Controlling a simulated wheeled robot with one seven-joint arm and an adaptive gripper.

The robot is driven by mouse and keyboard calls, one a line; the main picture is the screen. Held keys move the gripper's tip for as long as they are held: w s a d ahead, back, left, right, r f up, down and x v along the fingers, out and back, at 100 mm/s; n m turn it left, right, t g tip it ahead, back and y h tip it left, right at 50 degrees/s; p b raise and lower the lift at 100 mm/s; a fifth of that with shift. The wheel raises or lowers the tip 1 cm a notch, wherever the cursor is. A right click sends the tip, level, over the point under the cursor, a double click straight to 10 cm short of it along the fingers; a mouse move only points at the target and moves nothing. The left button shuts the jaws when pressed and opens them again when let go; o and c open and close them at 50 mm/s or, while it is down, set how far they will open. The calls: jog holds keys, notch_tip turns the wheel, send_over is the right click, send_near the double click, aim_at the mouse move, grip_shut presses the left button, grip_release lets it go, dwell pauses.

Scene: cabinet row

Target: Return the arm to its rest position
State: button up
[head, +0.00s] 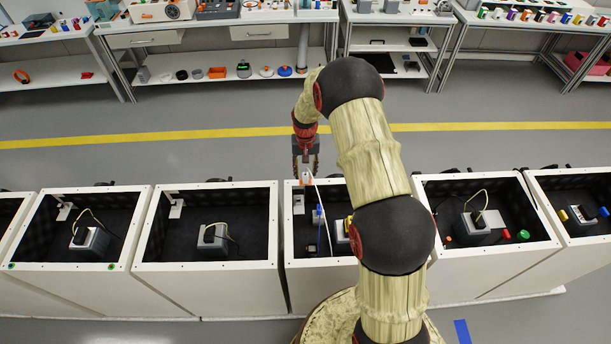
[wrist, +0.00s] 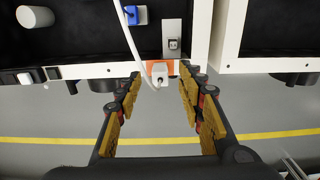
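My arm reaches over the cabinet row in the head view. My gripper (head: 305,168) is at the far rim of the middle open-topped cabinet (head: 300,184). In the wrist view my gripper (wrist: 160,84) has its two yellow-padded fingers spread apart, with nothing clamped between them. A white plug (wrist: 159,74) on a white cable (wrist: 130,42) sits at an orange patch (wrist: 157,66) on the rim, between and just beyond the fingertips. I cannot tell whether the fingers touch the rim. My arm hides part of the middle cabinet's inside.
Similar white cabinets stand either side, one left (head: 208,266) and one right (head: 490,248), holding grey boxes and cables. A blue connector (wrist: 136,15) and a socket plate (wrist: 173,40) are inside the middle cabinet. Clear grey floor with a yellow line (head: 180,134) lies behind, before the workbenches (head: 215,75).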

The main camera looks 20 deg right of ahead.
notch_tip(320, 180, up, 8)
dwell(0.4)
jog(key=s+a+n+g, duration=0.1)
jog(key=s+a, duration=0.1)
jog(key=s, duration=0.5)
jog(key=s+a+r+n+t+b, duration=0.1)
jog(key=s+a+r+t+b, duration=0.1)
jog(key=s+r, duration=0.6)
jog(key=s+a+r+n+t+b, duration=0.1)
jog(key=s+a+r+t+b, duration=0.1)
jog(key=s+a+r, duration=0.3)
jog(key=s+a+r+n+t+b, duration=0.1)
jog(key=s+a+r+t+b, duration=0.1)
jog(key=s+r, duration=0.9)
jog(key=shift+s+a+n+t, duration=0.3)
jog(key=shift+s+a, duration=0.55)
jog(key=shift+s, duration=0.8)
